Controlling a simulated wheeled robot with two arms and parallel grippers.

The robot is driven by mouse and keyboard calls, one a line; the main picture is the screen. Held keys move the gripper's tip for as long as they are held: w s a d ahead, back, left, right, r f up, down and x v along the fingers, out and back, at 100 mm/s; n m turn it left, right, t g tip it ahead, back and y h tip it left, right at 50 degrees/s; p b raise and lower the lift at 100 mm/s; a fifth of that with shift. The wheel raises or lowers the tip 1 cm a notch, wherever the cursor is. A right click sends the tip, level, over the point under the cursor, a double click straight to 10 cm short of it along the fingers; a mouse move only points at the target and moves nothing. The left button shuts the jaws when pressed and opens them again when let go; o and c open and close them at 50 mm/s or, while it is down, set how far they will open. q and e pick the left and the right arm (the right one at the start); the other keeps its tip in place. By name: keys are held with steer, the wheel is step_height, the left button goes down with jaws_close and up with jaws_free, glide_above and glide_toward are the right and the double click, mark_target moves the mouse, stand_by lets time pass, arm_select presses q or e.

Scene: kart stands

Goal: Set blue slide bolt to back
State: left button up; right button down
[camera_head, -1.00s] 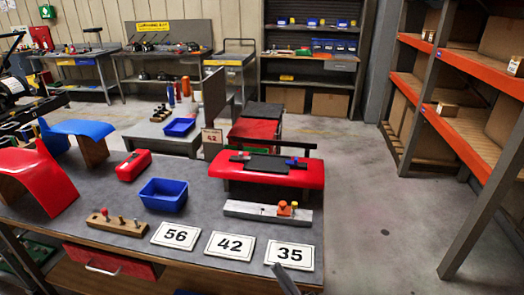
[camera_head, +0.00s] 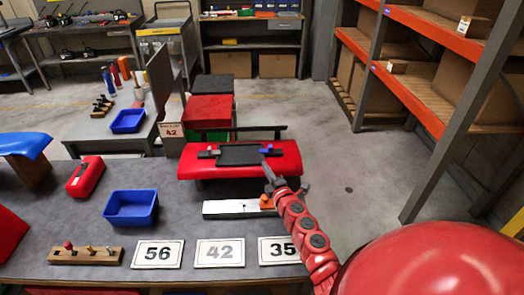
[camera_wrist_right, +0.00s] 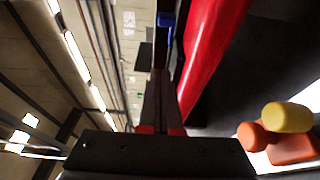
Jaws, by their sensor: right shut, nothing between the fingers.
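The blue slide bolt (camera_head: 267,151) is at the right end of the black plate (camera_head: 240,155) on the red panel (camera_head: 205,170). A blue part, apparently the same bolt, shows in the right wrist view (camera_wrist_right: 166,19), beyond the fingertips. My right gripper (camera_head: 266,166) is shut and empty, just in front of the bolt. In the head view its tip overlaps the panel near the bolt; I cannot tell whether they touch. It also shows in the right wrist view (camera_wrist_right: 161,80), beside the red panel (camera_wrist_right: 208,45). My left gripper is out of view.
A pale rail (camera_head: 228,208) with an orange knob (camera_head: 266,201) lies in front of the panel, close under my right arm. A blue bin (camera_head: 131,208), a red case (camera_head: 85,177) and number plates (camera_head: 220,253) share the table. Orange-edged shelves (camera_head: 415,100) stand at right.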

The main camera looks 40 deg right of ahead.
mark_target(263, 156)
steer(key=shift+w, duration=0.1)
steer(key=b+x, duration=0.1)
steer(key=x, duration=0.9)
steer(key=shift+s+d+p, duration=0.2)
steer(key=shift+s+d, duration=0.2)
steer(key=shift+d, duration=0.2)
steer(key=shift+s+d+p, duration=0.2)
steer(key=shift+s+d, duration=0.2)
steer(key=shift+d, duration=0.2)
steer(key=shift+s+d+r, duration=0.1)
steer(key=shift+s+d, duration=0.3)
steer(key=shift+d, duration=0.05)
